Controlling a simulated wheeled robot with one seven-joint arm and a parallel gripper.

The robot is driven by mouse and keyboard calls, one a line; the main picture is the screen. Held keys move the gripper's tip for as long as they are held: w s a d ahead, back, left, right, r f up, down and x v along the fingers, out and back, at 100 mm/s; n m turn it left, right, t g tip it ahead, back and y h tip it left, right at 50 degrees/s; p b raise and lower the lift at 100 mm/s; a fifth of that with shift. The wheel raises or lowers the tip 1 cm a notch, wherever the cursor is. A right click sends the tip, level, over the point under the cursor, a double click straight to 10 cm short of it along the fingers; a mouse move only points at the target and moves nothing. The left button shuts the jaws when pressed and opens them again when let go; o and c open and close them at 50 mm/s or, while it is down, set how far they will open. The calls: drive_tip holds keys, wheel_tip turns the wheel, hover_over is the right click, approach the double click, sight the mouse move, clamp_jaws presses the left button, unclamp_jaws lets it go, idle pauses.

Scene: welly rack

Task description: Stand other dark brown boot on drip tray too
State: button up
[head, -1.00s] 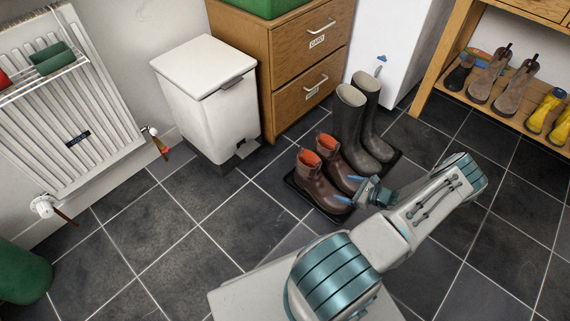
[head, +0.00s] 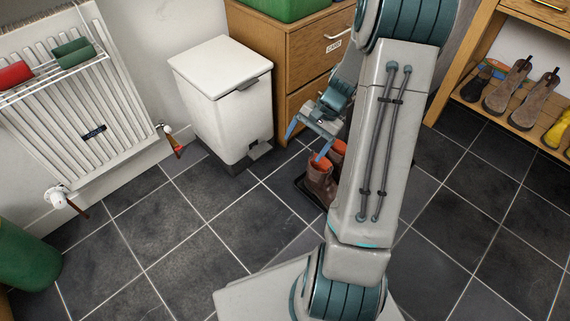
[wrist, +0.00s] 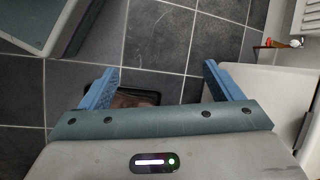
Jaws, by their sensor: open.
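Two dark brown ankle boots with orange linings stand upright on the black drip tray (head: 303,192) in the head view. The nearer boot (head: 319,182) shows in part, and the farther boot (head: 337,157) is mostly hidden by my arm. My gripper (head: 308,143) is open and empty, raised above and to the left of the boots. In the wrist view my gripper (wrist: 160,72) has its fingers wide apart with bare floor between them.
A white pedal bin (head: 225,100) and a wooden drawer cabinet (head: 270,55) stand behind the gripper. A radiator (head: 85,110) is on the left wall. A wooden rack (head: 490,100) with other shoes is at right. The tiled floor in front is clear.

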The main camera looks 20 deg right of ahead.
drive_tip(key=s+a+r+n+t+h, duration=0.1)
drive_tip(key=s+a+r+n+h, duration=0.4)
drive_tip(key=s+a+r+n, duration=0.5)
drive_tip(key=s+a+r, duration=0.2)
drive_tip(key=s+r, duration=0.1)
drive_tip(key=s, duration=0.2)
drive_tip(key=shift+r, duration=0.3)
wheel_tip(320, 180, up, 37)
drive_tip(key=t+p, duration=0.1)
drive_tip(key=p, duration=3.2)
drive_tip(key=shift+d+f+t+p, duration=0.2)
drive_tip(key=shift+t+p, duration=0.15)
drive_tip(key=shift+t, duration=0.05)
